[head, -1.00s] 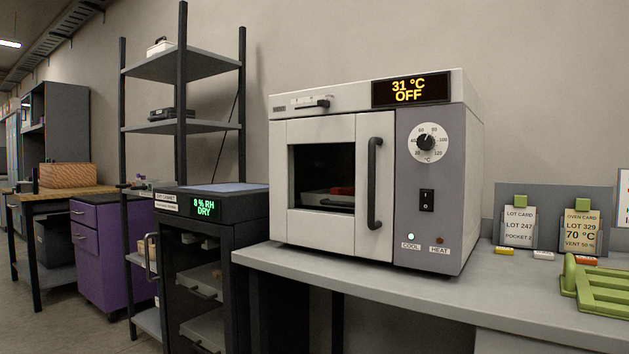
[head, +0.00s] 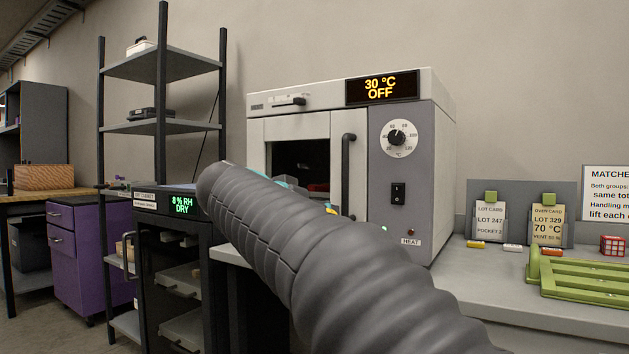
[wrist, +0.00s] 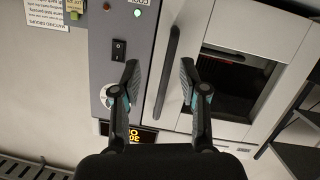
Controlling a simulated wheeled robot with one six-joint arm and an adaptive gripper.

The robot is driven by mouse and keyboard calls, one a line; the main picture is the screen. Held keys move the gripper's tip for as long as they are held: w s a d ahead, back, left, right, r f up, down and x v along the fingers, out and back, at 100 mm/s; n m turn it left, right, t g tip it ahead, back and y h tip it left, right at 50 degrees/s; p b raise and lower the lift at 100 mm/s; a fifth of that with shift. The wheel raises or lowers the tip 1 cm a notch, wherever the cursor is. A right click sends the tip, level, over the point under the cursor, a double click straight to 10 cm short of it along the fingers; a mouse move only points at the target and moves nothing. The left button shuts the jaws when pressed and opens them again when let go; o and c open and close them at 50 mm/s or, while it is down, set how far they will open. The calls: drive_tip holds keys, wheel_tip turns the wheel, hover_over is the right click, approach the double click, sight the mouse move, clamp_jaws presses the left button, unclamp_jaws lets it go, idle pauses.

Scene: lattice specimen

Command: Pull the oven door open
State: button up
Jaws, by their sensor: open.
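The white oven (head: 413,180) stands on the grey counter, its display reading 30 °C OFF. Its door (head: 290,128), with a dark window, looks shut. The dark vertical door handle (head: 347,165) is on the door's right side; my arm covers the lower door. In the wrist view, turned nearly upside down, the handle (wrist: 169,70) runs between the two fingers of my gripper (wrist: 159,74). My gripper is open and holds nothing. I cannot tell whether the fingertips reach around the handle or are still in front of it. In the head view the gripper is mostly hidden behind my arm.
A dry cabinet (head: 150,260) stands left of the oven, close to the door's side. A shelf (head: 160,65) and purple drawers (head: 90,250) are farther left.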

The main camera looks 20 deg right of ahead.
sight(343, 173)
drive_tip(key=w+a+r+m+h, duration=0.2)
drive_tip(key=w+r+m+h, duration=0.15)
drive_tip(key=r, duration=0.35)
drive_tip(key=p+x, duration=0.2)
drive_tip(key=x, duration=1.2)
drive_tip(key=shift+w+a, duration=0.1)
drive_tip(key=shift+c, duration=0.2)
clamp_jaws()
